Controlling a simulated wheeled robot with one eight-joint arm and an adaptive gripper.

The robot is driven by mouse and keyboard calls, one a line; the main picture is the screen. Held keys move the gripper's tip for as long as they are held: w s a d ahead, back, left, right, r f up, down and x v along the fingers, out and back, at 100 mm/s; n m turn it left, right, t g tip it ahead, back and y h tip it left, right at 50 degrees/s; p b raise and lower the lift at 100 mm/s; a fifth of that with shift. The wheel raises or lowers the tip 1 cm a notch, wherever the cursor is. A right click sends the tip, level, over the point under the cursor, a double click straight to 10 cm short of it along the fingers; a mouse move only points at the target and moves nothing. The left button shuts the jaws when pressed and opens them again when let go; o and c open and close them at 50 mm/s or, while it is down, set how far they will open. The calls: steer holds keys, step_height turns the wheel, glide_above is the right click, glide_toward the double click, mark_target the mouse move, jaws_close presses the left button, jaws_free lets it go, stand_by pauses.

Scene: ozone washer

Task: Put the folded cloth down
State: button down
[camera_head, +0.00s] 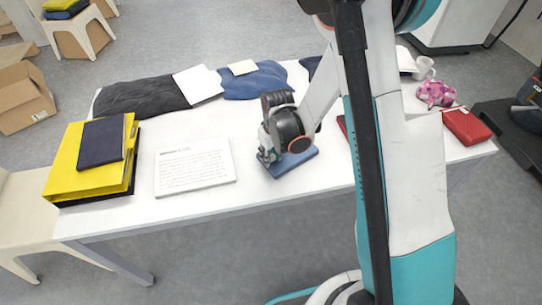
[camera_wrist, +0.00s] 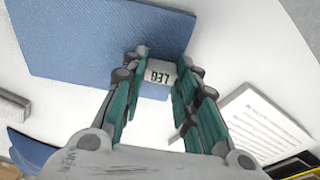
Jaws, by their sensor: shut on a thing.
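The folded cloth (camera_head: 294,164) is a flat blue rectangle near the front middle of the white table (camera_head: 250,188). It fills the upper left of the wrist view (camera_wrist: 95,45). My gripper (camera_head: 268,157) points down at the cloth's left part. In the wrist view its green fingers (camera_wrist: 163,64) stand on either side of a small pale grey block with dark letters, at the cloth's edge. I take the gripper as shut on the cloth there. The cloth is at or just above the table; I cannot tell if it touches.
Left of the cloth lies a white printed sheet (camera_head: 195,167), then a yellow folder stack (camera_head: 90,165) with a dark book. Dark clothes (camera_head: 142,97) and blue clothes (camera_head: 255,82) line the back. A red box (camera_head: 466,127) is at right. Bare table lies between sheet and cloth.

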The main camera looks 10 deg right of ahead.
steer(key=shift+r, duration=0.1)
steer(key=c, duration=1.7)
jaws_free()
steer(key=shift+f, duration=0.2)
steer(key=o, duration=0.5)
steer(key=shift+c, duration=0.2)
steer(key=shift+r, duration=0.1)
